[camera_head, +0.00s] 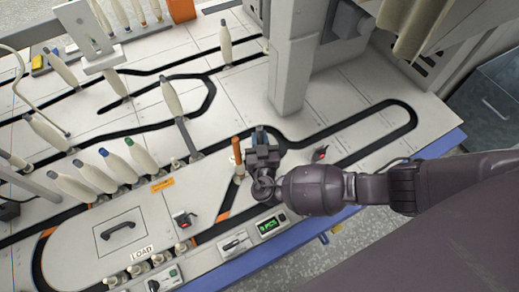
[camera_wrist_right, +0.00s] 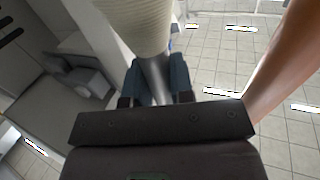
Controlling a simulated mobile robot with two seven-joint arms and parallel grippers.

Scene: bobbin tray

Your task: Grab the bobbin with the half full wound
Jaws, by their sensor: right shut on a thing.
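In the right wrist view, a bobbin (camera_wrist_right: 137,22) has cream thread on its upper part and a bare grey lower part. My right gripper shows there (camera_wrist_right: 157,85) with its blue-grey fingers shut around the grey part. In the head view my right gripper (camera_head: 261,132) is over the white machine top, left of the loop of black track. I cannot clearly make out the held bobbin in that view. An orange-brown tube (camera_head: 237,152) stands just left of the gripper and also shows large in the wrist view (camera_wrist_right: 287,62). My left gripper is not in view.
Several cream bobbins (camera_head: 114,162) stand in a row on the left. A large white column (camera_head: 292,65) rises just beyond my right gripper. The track loop (camera_head: 408,116) to the right has free room.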

